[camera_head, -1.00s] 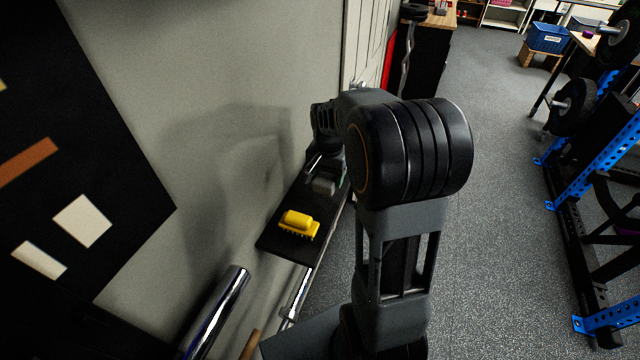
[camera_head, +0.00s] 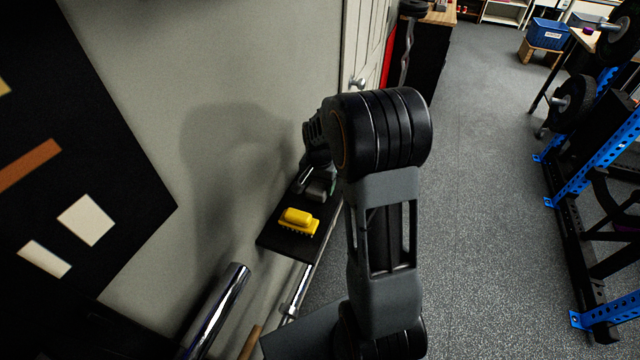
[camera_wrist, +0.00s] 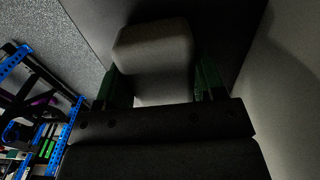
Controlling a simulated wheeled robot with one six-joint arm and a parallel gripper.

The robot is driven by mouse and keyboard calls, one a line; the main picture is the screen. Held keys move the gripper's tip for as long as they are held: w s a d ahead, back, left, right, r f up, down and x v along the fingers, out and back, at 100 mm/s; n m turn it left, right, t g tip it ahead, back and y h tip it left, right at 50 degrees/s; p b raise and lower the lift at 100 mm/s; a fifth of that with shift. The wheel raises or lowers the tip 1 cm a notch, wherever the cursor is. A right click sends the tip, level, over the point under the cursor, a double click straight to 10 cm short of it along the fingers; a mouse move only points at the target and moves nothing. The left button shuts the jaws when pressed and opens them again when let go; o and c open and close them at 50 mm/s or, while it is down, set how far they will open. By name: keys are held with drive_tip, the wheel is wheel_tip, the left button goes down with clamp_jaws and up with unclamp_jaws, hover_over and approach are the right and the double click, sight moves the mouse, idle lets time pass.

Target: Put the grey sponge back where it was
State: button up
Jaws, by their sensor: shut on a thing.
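The grey sponge (camera_wrist: 155,55) is a rounded block between the two green-edged fingers of my gripper (camera_wrist: 160,88) in the wrist view. My gripper is shut on it. In the head view the sponge (camera_head: 318,190) shows as a small grey block over the black shelf (camera_head: 285,243), behind a yellow brush. My arm covers most of my gripper there. Whether the sponge touches the shelf I cannot tell.
The yellow brush (camera_head: 298,221) lies on the near end of the shelf. The pale wall (camera_head: 240,60) runs along the shelf's left side. A chrome tube (camera_head: 215,310) stands below the near end. Open floor (camera_head: 480,200) lies to the right, before a blue rack (camera_head: 600,170).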

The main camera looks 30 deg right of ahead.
drive_tip(key=shift+f, duration=0.15)
drive_tip(key=o, duration=0.9)
wheel_tip(320, 180, up, 11)
drive_tip(key=shift+s+a+r+n+t, duration=0.6)
drive_tip(key=shift+s+a+n, duration=0.95)
drive_tip(key=shift+s, duration=1.1)
drive_tip(key=shift+s+a+r+n+t, duration=0.45)
drive_tip(key=shift+s+a+n+t, duration=0.35)
drive_tip(key=shift+s+a+n, duration=1.35)
drive_tip(key=shift+s+a+r+n+t, duration=0.5)
drive_tip(key=shift+s+a+n+t, duration=0.45)
drive_tip(key=shift+s, duration=2.25)
drive_tip(key=shift+d+g, duration=0.15)
drive_tip(key=shift+g, duration=0.1)
